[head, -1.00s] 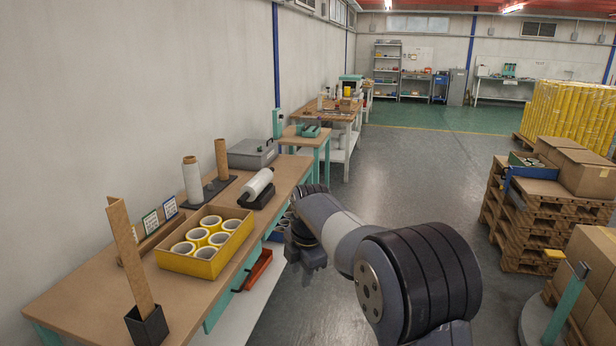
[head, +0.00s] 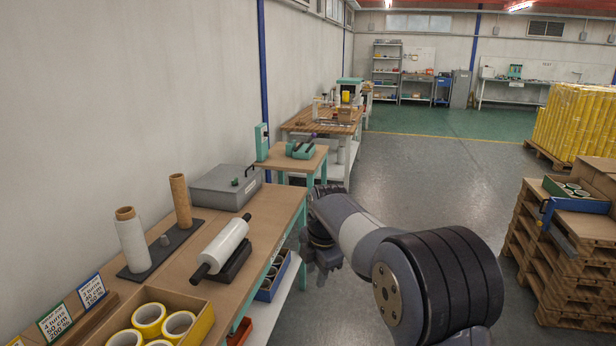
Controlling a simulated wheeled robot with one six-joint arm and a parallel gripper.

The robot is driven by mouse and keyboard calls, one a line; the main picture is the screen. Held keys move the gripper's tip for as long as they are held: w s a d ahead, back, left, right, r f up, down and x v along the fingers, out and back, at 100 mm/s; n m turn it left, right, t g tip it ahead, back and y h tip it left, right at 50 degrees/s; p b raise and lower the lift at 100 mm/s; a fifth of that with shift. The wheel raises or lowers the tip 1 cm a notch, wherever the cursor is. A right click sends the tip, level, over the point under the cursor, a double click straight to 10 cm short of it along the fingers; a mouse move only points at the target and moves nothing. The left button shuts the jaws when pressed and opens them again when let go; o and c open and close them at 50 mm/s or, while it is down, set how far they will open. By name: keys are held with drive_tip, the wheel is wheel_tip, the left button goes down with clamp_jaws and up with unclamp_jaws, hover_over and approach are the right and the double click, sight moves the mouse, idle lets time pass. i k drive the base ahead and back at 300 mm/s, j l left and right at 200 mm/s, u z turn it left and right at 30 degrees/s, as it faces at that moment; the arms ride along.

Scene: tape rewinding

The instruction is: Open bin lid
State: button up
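A grey bin with a flat lid (head: 226,187) stands at the far end of the long workbench, against the wall.
On the bench (head: 262,228) are a film roll on a holder (head: 222,247), two upright rolls on a dark base (head: 160,250) and a yellow box of tape rolls (head: 185,305). A smaller table (head: 290,160) stands beyond. Pallets (head: 560,262) stand right; the floor between is clear.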

sight(219, 178)
drive_tip(key=i, duration=1.7)
drive_tip(key=i+u, duration=0.2)
drive_tip(key=i, duration=0.2)
drive_tip(key=i+l+u, duration=0.25)
drive_tip(key=i, duration=0.2)
drive_tip(key=i+l+u, duration=0.2)
drive_tip(key=i, duration=0.2)
drive_tip(key=i+l+u, duration=0.2)
drive_tip(key=i, duration=0.2)
drive_tip(key=i+l+u, duration=0.65)
